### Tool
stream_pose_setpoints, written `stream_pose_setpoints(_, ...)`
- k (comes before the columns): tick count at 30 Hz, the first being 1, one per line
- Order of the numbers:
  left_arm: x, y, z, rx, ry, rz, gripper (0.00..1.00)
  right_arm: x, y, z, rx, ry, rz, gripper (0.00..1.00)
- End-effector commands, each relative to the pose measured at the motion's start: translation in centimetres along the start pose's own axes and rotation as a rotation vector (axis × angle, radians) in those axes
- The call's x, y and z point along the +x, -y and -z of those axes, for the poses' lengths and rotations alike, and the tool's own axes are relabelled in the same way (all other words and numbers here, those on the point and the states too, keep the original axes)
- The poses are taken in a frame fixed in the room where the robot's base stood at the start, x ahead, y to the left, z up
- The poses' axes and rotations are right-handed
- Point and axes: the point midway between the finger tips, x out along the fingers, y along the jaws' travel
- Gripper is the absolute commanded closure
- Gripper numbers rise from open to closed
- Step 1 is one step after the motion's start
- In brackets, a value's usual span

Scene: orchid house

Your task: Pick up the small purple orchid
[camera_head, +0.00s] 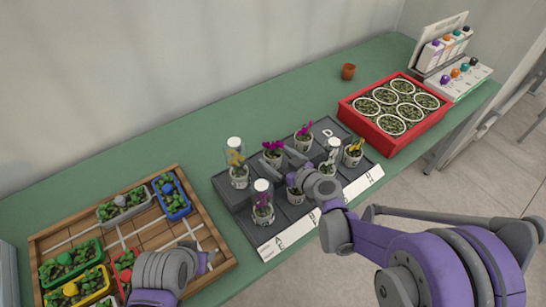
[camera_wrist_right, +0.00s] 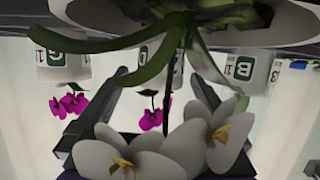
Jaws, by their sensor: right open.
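Magenta-purple orchids stand in white pots on the dark stepped tray (camera_head: 222,187). One purple orchid (camera_head: 273,148) is at the back middle, another purple orchid (camera_head: 304,131) is to its right, and a domed purple orchid (camera_head: 262,200) is at the front left. I cannot tell which is the small one. My right gripper (camera_head: 291,167) is open over the tray, close to the back-middle pot. In the right wrist view two magenta blooms (camera_wrist_right: 150,119) (camera_wrist_right: 68,104) show beyond the fingers, apart from them. My left gripper (camera_head: 208,257) is over the wooden crate; its jaws are unclear.
White blossoms (camera_wrist_right: 220,133) crowd close to the right wrist camera. Clear-domed yellow (camera_head: 236,160) and white orchids (camera_head: 331,157) flank the right gripper.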

Motion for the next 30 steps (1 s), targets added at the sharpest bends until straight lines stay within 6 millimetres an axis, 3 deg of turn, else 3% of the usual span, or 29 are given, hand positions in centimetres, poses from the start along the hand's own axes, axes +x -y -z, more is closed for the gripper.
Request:
stream_pose_setpoints(2,0.0,0.0,0.0,0.0,0.0,0.0,0.5,0.0,0.0,0.0,0.0,0.0,0.0,0.04)
stream_pose_setpoints(18,0.0,0.0,0.0,0.0,0.0,0.0,0.5,-0.1,0.0,0.0,0.0,0.0,0.0,1.0)
stream_pose_setpoints(25,0.0,0.0,0.0,0.0,0.0,0.0,0.5,-0.1,0.0,0.2,0.0,0.0,0.0,1.0)
stream_pose_setpoints(30,-0.3,0.0,0.2,0.0,-0.002,0.0,0.5,-0.5,0.0,1.4,0.0,0.0,0.0,1.0)
